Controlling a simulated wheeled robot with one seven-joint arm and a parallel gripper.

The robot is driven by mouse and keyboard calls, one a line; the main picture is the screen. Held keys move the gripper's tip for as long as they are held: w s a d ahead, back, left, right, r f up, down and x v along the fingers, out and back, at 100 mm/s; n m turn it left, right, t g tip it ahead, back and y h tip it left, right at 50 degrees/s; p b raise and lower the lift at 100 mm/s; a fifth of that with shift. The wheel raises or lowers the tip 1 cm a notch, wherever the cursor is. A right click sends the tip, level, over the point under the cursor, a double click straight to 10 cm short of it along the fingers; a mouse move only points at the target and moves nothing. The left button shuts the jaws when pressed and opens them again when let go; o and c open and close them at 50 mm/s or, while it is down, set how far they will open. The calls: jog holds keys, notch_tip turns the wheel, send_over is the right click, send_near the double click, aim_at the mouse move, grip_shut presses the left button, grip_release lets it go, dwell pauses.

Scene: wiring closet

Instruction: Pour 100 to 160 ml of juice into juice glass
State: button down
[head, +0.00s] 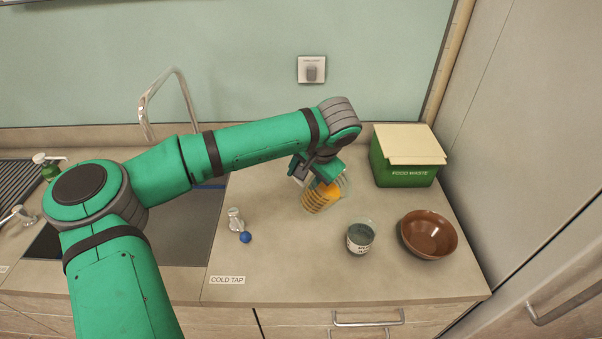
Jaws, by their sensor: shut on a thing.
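My gripper (316,178) is shut on a clear jug (313,205) of orange juice (325,195), at the middle of the counter. The jug looks tilted, and my arm and gripper hide its upper left part. I cannot tell whether its base touches the counter. The label is too small to read. No orange juice shows in the glass, and its inside looks dark grey-green.
A brown bowl (429,234) stands right of the glass. A green food waste bin (405,158) with a cream lid stands behind it. Bare counter lies in front of the jug.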

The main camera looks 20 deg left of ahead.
aim_at(312, 176)
jog(key=shift+s+d+f+y, duration=0.15)
jog(key=shift+f+y, duration=0.1)
jog(key=shift+y, duration=0.25)
jog(key=d+r+y, duration=0.1)
jog(key=d+r+t+y, duration=0.1)
jog(key=y, duration=0.1)
jog(key=shift+s+t, duration=0.25)
jog(key=shift+t, duration=0.05)
jog(key=shift+s+d+r+y, duration=0.1)
jog(key=shift+d+r+y, duration=0.2)
jog(key=shift+r, duration=0.25)
jog(key=shift+s+d+r+y, duration=0.25)
jog(key=shift+r+y, duration=0.1)
jog(key=shift+y, duration=0.25)
dwell(0.4)
jog(key=shift+w+d+r+t, duration=0.1)
jog(key=shift+w+r+t, duration=0.05)
jog(key=shift+t, duration=0.15)
dwell(0.5)
jog(key=shift+d+y, duration=0.15)
jog(key=shift+y, duration=0.15)
jog(key=shift+s+d+r, duration=0.1)
jog(key=shift+s+r, duration=0.1)
jog(key=shift+r, duration=0.05)
